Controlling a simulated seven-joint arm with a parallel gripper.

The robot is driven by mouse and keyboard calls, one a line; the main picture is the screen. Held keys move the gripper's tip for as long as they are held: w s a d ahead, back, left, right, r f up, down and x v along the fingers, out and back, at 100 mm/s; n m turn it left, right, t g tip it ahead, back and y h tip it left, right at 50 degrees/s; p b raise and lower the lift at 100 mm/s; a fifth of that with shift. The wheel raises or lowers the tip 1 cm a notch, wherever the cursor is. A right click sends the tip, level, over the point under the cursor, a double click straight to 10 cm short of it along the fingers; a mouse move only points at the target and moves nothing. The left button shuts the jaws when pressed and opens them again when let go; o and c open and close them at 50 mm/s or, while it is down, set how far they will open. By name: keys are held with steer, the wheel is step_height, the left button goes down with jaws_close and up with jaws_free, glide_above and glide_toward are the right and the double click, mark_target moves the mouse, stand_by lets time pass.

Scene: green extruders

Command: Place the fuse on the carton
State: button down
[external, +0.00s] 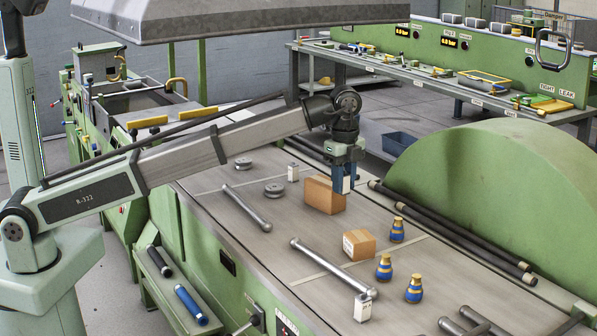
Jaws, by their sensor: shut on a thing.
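My gripper (344,178) points down at the right side of the larger brown carton (322,197) on the grey bench top. Its blue fingers are shut on a small white block, seemingly the fuse (348,185), mostly hidden between them. The block appears at about the height of the carton's top; I cannot tell whether it touches the carton. A smaller carton (359,244) with a white label sits nearer the camera. Similar white blocks stand upright left of the larger carton (293,173) and near the front (363,308).
Several blue and gold bottle-shaped pieces (397,230) stand right of the smaller carton. Metal rods (333,267) and grey discs (274,188) lie on the bench top (285,235). Dark bars (455,232) run along the far edge, beside a large green housing (500,195).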

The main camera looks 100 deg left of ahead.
steer(key=n, duration=0.1)
glide_toward(325, 181)
steer(key=w+d, duration=0.3)
steer(key=s+a+r, duration=0.3)
steer(key=r, duration=0.1)
steer(key=shift+f+m, duration=0.5)
steer(key=shift+f, duration=2)
steer(key=shift+f+m, duration=0.5)
steer(key=shift+f, duration=2)
steer(key=shift+d+f, duration=0.1)
steer(key=c, duration=0.8)
jaws_free()
step_height(325, 181, up, 12)
